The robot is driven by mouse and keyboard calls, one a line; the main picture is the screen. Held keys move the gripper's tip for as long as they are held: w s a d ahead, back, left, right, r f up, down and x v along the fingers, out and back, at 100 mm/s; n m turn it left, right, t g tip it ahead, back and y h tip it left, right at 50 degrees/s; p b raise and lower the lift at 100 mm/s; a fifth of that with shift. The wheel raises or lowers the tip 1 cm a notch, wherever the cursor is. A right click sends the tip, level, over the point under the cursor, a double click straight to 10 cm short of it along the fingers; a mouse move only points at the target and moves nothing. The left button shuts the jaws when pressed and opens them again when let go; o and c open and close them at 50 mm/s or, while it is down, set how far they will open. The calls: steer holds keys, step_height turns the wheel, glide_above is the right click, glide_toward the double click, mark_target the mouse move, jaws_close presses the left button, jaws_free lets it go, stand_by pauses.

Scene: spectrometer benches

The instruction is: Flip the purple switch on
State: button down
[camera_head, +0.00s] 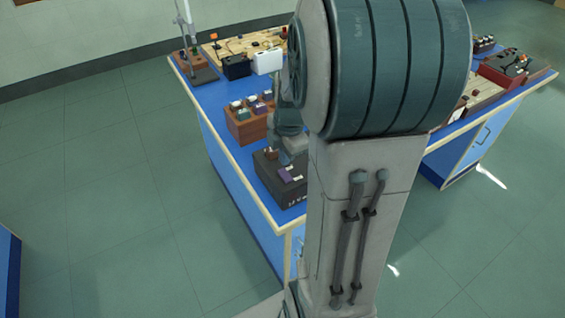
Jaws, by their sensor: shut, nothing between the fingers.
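A dark box (284,194) stands near the front corner of the blue bench. A small purple part (290,175), which looks like the purple switch, sits on its top; whether it is on or off is too small to tell. A brown part (271,154) is farther back on the same box. My gripper (285,160) is low over the box's back part, beside and behind the purple part. It is shut and empty, its fingertips small and hard to make out. I cannot tell whether it touches anything. My arm hides the box's right side.
A wooden block (245,128) with several coloured pieces, one of them purple, stands behind the box. A black box (236,67), a white box (267,62) and a stand (190,45) are farther back. A red case (503,72) sits on the right.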

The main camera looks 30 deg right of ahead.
mark_target(283, 171)
steer(key=shift+w+f, duration=0.15)
steer(key=shift+f, duration=0.8)
steer(key=shift+w+f, duration=0.15)
steer(key=shift+f, duration=0.8)
